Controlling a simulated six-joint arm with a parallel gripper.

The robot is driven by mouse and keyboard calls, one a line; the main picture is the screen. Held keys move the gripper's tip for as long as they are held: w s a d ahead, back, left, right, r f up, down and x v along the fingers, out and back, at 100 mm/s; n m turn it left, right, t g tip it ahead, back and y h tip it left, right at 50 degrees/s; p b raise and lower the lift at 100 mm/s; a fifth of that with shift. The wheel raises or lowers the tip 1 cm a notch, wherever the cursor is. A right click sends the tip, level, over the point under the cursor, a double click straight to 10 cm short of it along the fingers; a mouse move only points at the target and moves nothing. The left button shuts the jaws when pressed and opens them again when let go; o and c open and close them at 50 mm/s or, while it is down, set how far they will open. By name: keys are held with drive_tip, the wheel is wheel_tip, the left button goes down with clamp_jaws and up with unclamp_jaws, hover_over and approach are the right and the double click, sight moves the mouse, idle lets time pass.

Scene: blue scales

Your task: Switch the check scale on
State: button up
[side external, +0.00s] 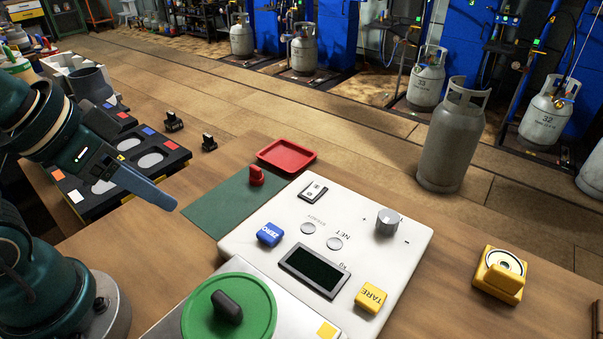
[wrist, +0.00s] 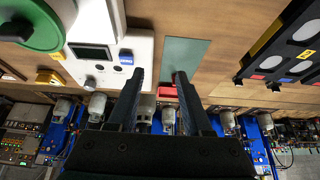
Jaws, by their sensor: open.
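The check scale's white panel (side external: 355,220) lies on the wooden table. Its rocker switch (side external: 313,190) sits near the panel's far left corner; its position is too small to tell. The display (side external: 314,272) is dark, with no digits. A blue ZERO button (side external: 269,234), a yellow TARE button (side external: 370,298) and a grey knob (side external: 387,222) are on the panel. The panel also shows in the wrist view (wrist: 110,77). My gripper (side external: 165,196) is left of the panel, raised and apart from it. In the wrist view my gripper (wrist: 160,92) is open and empty.
A green mat (side external: 215,207) with a small red block (side external: 256,175) and a red tray (side external: 287,153) lie beyond. A black holder (side external: 150,160) is left, a yellow block (side external: 499,277) right.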

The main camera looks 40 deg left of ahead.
drive_tip(key=shift+c, duration=0.3)
drive_tip(key=c, duration=0.5)
drive_tip(key=shift+r, duration=0.25)
clamp_jaws()
drive_tip(key=w+d+r+n, duration=0.1)
drive_tip(key=w+d+r, duration=0.1)
drive_tip(key=w+r, duration=0.85)
drive_tip(key=w+d+f+m+g, duration=0.1)
drive_tip(key=w+d+f, duration=0.4)
drive_tip(key=w+f, duration=0.3)
drive_tip(key=w, duration=0.3)
drive_tip(key=shift+w+f+g, duration=0.25)
drive_tip(key=shift+f+g, duration=0.05)
drive_tip(key=shift+g, duration=0.1)
